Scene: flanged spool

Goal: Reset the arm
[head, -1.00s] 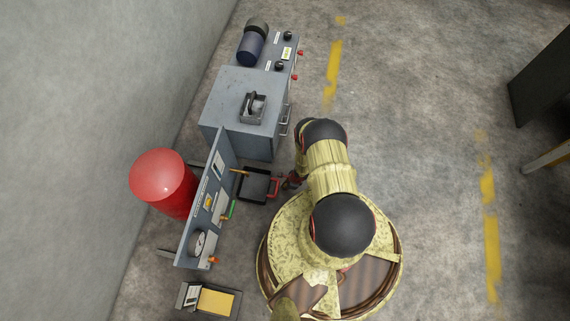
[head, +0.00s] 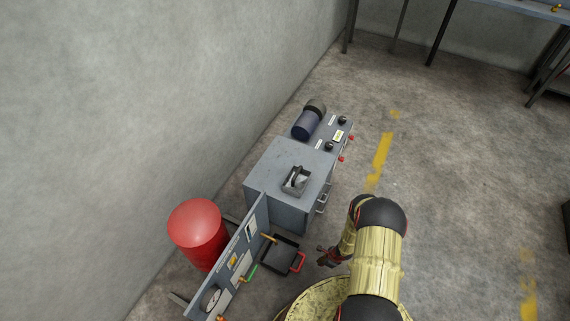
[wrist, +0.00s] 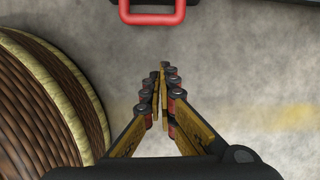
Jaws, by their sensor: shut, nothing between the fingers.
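My gripper (wrist: 161,70) points away from the wrist camera with its two fingers together and nothing between them. In the head view my gripper (head: 323,257) is small and low, just right of a black tray with a red handle (head: 297,262). A gap of floor shows between them. My yellow arm covers part of the lower right of that view. The red handle also shows at the top of the wrist view (wrist: 152,20), beyond the fingertips and apart from them.
A flanged spool (wrist: 75,75) stands close on the left in the wrist view. A grey cabinet (head: 275,208), a panel board (head: 235,270) and a red cylinder (head: 197,228) stand along the wall. A table (head: 530,10) is at the back. Floor at right is open.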

